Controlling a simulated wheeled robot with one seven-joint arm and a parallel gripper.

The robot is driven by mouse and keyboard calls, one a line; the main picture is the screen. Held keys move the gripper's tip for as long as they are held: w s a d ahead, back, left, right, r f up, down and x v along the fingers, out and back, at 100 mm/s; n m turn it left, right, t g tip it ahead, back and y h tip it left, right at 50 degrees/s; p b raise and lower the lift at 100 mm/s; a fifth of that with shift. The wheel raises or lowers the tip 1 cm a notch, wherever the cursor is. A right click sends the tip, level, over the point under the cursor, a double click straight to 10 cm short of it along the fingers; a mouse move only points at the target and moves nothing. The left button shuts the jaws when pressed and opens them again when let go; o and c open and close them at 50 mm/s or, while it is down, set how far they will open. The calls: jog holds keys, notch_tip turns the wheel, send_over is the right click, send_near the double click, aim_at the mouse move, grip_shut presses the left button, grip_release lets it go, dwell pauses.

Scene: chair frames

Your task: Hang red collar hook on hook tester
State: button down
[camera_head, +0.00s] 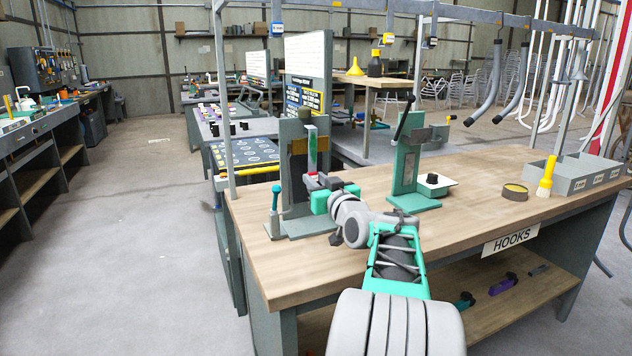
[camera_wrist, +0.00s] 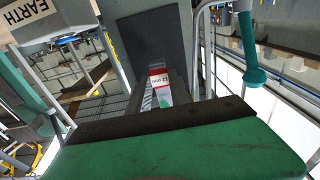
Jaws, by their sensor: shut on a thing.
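My gripper (camera_head: 334,192) is at the front of the grey upright stand (camera_head: 294,212), which I take as the hook tester. My green gripper body covers the lower wrist view.
A green lever press (camera_head: 405,165) stands right of my gripper on the wooden bench (camera_head: 470,190). A teal-handled post (camera_head: 275,205) stands close left of the tester.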

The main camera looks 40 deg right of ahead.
jog(key=shift+f+b, duration=1.1)
jog(key=shift+f, duration=0.05)
jog(key=c, duration=1.1)
grip_release()
jog(key=shift+s, duration=0.1)
jog(key=b+v, duration=0.5)
jog(key=v, duration=0.2)
jog(key=shift+s, duration=0.4)
jog(key=shift+a, duration=0.1)
